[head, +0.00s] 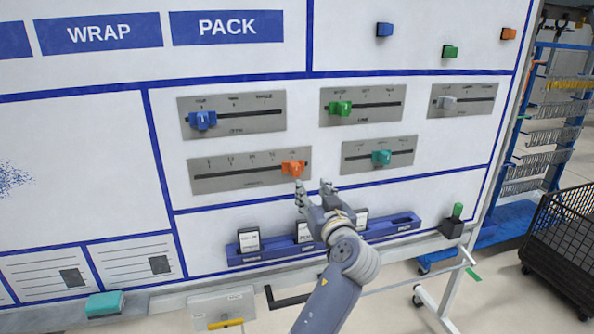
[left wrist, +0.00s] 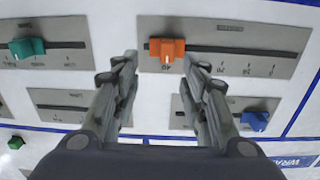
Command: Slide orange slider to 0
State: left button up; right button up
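The orange slider (head: 293,168) is a block knob at the right end of its slot in the head view. Its grey plate (head: 225,183) has scale marks along the top, too small to read surely there. In the left wrist view the picture is turned over, and the orange slider (left wrist: 166,48) sits near the left end of its slot, by a mark that looks like 40. My left gripper (head: 312,187) is open just below the knob. In the left wrist view its fingertips (left wrist: 160,62) are apart, one to each side of the knob, with no clear contact.
Blue (head: 203,120), green (head: 340,108), grey (head: 447,102) and teal (head: 381,157) sliders sit on neighbouring plates. A blue rack (head: 275,255) with dark-framed cards is below. A green-handled lever (head: 457,211) stands at lower right, with a black wire cart (head: 565,240) beyond.

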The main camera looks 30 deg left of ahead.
aim_at(296, 167)
pick_arm(q)
jog(key=shift+n+y, duration=0.3)
jog(key=shift+n, duration=0.1)
jog(key=p+x, duration=0.1)
jog(key=x, duration=0.2)
jog(key=r+p+x, duration=0.1)
jog(key=x, duration=0.2)
jog(key=p+x, duration=0.1)
jog(key=x, duration=0.3)
jog(key=shift+s+a+r+p, duration=0.3)
jog(key=shift+s+a+p, duration=0.05)
jog(key=shift+s+p, duration=0.05)
jog(key=shift+w+a+f, duration=0.1)
jog(key=shift+w+a, duration=0.2)
grip_shut()
